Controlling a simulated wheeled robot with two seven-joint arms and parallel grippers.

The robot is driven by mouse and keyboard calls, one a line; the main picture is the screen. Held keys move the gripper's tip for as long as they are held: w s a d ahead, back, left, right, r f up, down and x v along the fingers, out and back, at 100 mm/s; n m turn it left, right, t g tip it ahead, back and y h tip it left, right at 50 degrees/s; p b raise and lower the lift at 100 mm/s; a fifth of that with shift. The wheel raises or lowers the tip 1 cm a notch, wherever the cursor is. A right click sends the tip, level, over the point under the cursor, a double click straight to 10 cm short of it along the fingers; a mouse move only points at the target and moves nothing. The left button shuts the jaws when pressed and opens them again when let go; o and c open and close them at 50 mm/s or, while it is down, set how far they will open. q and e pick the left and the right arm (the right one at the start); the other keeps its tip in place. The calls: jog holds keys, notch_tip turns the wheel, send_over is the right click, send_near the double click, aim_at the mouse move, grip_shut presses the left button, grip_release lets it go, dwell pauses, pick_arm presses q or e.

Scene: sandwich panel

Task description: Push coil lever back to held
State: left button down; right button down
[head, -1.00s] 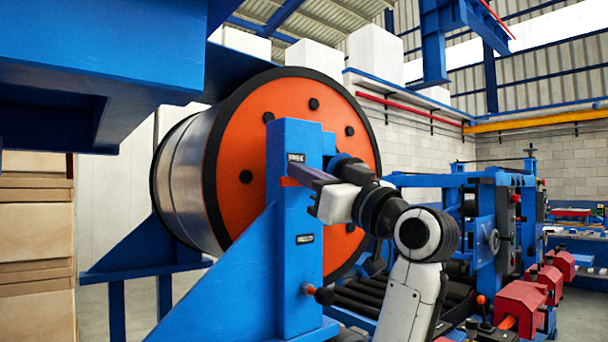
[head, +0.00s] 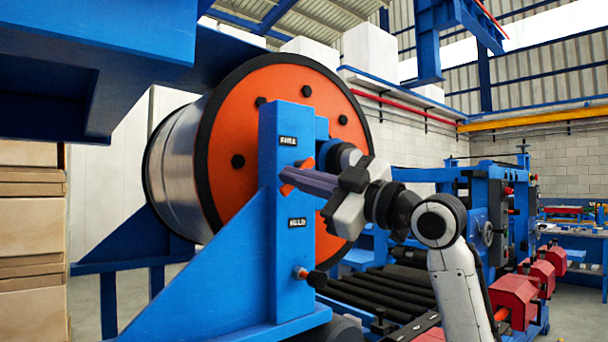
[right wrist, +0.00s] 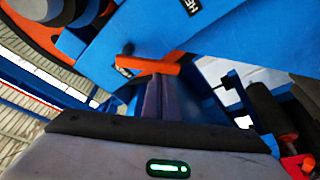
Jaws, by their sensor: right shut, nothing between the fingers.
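The orange coil lever (head: 287,190) is on the blue post (head: 283,255), between the upper FREE label (head: 288,141) and the lower HELD label (head: 297,222). It is tilted and partly hidden behind my right fingers. My right gripper (head: 284,181) is shut and empty, with its long grey-purple fingers lying across the lever. In the right wrist view the lever (right wrist: 150,65) is a short orange bar across the fingertips; they seem to touch it, though the exact contact is hard to see. My left gripper is not in view.
The large coil (head: 282,90) with its orange side plate stands just behind the post. Black rollers (head: 385,290) and a blue machine frame lie to the right. Cardboard boxes (head: 30,225) are stacked at the left.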

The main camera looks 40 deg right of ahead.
jog(key=d+f+n, duration=0.1)
jog(key=n, duration=0.1)
jog(key=d+f+n+g, duration=0.1)
jog(key=n, duration=0.2)
jog(key=d+f+n+g+y, duration=0.1)
jog(key=n, duration=0.2)
jog(key=shift+d, duration=0.35)
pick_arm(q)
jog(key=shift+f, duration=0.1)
pick_arm(e)
jog(key=shift+d, duration=0.15)
dwell(0.4)
